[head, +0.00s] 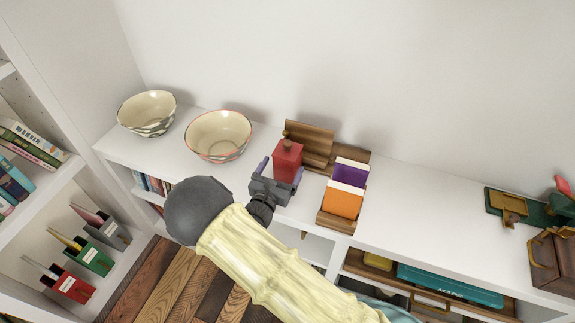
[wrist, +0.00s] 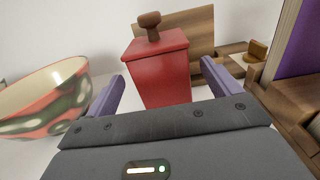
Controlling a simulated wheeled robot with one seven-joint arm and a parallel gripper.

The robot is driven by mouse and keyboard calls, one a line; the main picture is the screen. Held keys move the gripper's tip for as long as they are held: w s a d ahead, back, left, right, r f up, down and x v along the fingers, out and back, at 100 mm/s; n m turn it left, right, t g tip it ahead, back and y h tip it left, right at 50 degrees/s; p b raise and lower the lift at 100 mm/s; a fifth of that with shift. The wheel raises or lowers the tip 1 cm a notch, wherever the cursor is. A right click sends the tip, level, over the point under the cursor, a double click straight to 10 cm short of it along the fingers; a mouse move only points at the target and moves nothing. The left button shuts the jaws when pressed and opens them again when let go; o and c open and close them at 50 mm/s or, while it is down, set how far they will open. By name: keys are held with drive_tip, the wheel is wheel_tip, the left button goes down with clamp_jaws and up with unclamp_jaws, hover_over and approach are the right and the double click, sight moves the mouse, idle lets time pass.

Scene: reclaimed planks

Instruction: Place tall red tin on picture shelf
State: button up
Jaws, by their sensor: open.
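The tall red tin (head: 287,160) has a square body, a lid and a brown wooden knob. It also shows upright in the wrist view (wrist: 162,80). My gripper (head: 277,172) is open, with its lavender fingers on the left and right of the tin; I cannot tell whether they touch it. A wooden stand with an upright back board (head: 312,142), perhaps the picture shelf, is just behind the tin; its board also shows in the wrist view (wrist: 198,35). The tin's base is hidden by my gripper, so I cannot tell what it rests on.
A cream bowl with a pink rim (head: 218,135) is close left of the tin, and another bowl (head: 147,112) is farther left. A wooden holder (head: 336,221) with purple and orange books is close right.

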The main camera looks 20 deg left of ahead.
sight(287, 156)
drive_tip(key=w, duration=0.5)
drive_tip(key=shift+w+d+r, duration=0.1)
drive_tip(key=shift+d, duration=0.1)
drive_tip(key=c, duration=1.6)
drive_tip(key=shift+r, duration=0.1)
drive_tip(key=shift+c, duration=0.7)
drive_tip(key=shift+r+p, duration=0.4)
drive_tip(key=shift+r, duration=4.6)
